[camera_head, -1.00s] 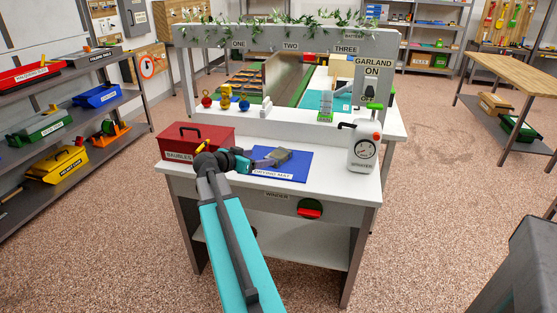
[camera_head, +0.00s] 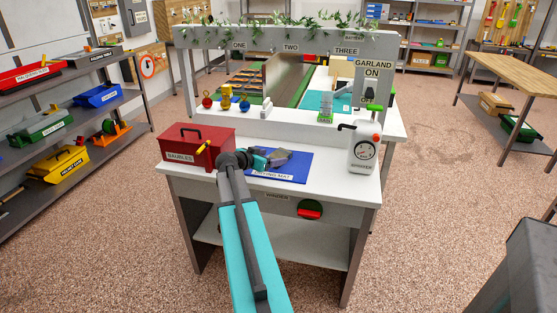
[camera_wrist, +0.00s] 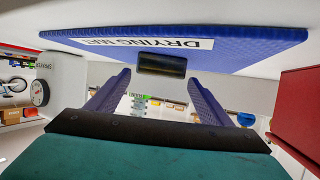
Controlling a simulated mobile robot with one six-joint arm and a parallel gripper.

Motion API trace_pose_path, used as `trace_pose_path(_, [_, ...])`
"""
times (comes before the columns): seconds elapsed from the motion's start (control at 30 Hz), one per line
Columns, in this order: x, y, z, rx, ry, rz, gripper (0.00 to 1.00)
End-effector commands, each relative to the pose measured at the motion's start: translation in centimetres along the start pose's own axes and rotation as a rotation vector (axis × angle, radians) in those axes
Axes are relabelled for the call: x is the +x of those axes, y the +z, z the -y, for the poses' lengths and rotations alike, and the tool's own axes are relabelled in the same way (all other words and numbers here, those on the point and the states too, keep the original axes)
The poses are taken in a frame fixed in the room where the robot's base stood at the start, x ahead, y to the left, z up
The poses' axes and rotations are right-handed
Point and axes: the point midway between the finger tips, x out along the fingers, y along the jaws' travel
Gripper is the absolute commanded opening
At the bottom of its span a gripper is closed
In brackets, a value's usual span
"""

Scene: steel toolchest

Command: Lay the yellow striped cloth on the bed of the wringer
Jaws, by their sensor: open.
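My gripper (camera_head: 279,158) is over the blue drying mat (camera_head: 293,176) on the white bench. In the wrist view its two purple fingers are apart, with open space between them (camera_wrist: 157,80). The mat (camera_wrist: 255,44) fills the top of that view, its label upside down. A small dark block or roll (camera_wrist: 162,65) shows against the mat, just beyond the fingertips; I cannot tell what it is. I can make out no yellow striped cloth and no clear wringer bed. The arm and gripper hide part of the mat.
A red baubles box (camera_head: 190,150) stands left of the mat and a white sprayer (camera_head: 365,148) stands right. Several baubles (camera_head: 226,103) sit on the ledge behind. The bench's front right top is clear.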

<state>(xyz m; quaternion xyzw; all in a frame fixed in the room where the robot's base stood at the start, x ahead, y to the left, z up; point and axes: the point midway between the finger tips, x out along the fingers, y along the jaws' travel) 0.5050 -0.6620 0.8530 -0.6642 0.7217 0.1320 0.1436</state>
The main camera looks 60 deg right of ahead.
Motion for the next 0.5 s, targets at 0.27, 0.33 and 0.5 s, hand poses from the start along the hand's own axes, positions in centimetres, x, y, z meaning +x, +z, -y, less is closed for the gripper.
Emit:
trace_pose_path(0.27, [0.3,-0.1,-0.1,0.0,0.002,0.0,0.73])
trace_pose_path(0.33, [0.8,-0.2,-0.2,0.001,0.003,0.001,0.73])
trace_pose_path(0.5, [2.8,-0.3,-0.3,0.001,0.004,0.001,0.73])
